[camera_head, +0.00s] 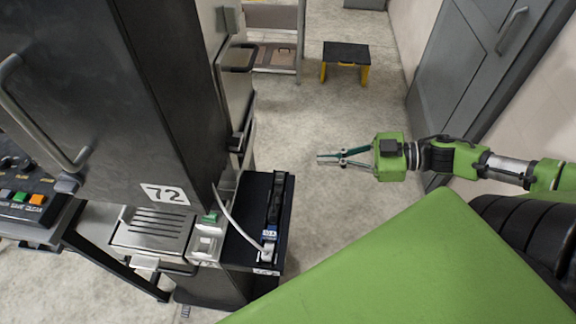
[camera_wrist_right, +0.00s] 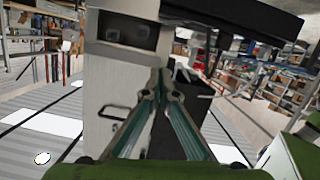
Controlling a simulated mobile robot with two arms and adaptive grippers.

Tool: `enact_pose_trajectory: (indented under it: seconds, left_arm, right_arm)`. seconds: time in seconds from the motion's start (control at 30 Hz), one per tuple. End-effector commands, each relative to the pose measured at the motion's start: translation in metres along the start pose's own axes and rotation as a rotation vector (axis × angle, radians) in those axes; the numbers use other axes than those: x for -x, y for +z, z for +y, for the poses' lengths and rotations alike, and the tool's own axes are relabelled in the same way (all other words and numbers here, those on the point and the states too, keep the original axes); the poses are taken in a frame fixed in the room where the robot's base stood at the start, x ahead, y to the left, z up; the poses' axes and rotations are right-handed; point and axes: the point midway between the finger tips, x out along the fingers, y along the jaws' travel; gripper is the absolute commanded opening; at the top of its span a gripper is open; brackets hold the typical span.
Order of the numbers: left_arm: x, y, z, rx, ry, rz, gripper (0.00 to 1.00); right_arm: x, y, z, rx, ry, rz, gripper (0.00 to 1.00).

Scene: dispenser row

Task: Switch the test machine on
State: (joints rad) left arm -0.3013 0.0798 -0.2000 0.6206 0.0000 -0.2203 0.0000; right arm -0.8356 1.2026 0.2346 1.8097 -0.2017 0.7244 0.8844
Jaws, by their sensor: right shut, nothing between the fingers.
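A tall dark machine (camera_head: 90,90) marked "72" stands at the left in the head view. I cannot tell for sure whether it is the test machine. A green switch-like part (camera_head: 210,217) sits on a pale panel at its lower right corner. A control panel (camera_head: 25,180) with green, orange and other buttons is cut off at the left edge. My right gripper (camera_head: 320,159) is shut and empty over the open floor, to the right of the machine and apart from it. Its closed fingertips also show in the right wrist view (camera_wrist_right: 160,76). My left gripper is out of view.
A black side unit (camera_head: 240,245) with a white cable (camera_head: 225,210) stands beside the machine. A black and yellow step stool (camera_head: 345,54) is on the floor at the back. A grey door (camera_head: 470,70) is at the right. The floor between is clear.

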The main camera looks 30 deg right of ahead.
Motion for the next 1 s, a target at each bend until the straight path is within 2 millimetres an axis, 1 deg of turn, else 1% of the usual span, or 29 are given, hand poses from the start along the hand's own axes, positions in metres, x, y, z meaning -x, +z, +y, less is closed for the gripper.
enact_pose_trajectory:
  seconds: [0.43, 0.7, 0.97, 1.0]
  left_arm:
    - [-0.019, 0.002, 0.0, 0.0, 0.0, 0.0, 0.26]
    - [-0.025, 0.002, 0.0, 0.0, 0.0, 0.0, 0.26]
    - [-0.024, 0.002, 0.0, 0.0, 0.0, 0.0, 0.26]
    - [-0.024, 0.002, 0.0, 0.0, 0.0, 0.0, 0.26]
  right_arm:
    - [-0.048, 0.001, 0.001, 0.005, 0.0, 0.003, 0.0]
    - [-0.074, -0.001, 0.001, 0.005, 0.001, 0.003, 0.0]
    - [-0.098, -0.001, 0.002, 0.003, 0.003, 0.003, 0.0]
    - [-0.099, 0.006, 0.002, -0.001, 0.005, 0.001, 0.0]
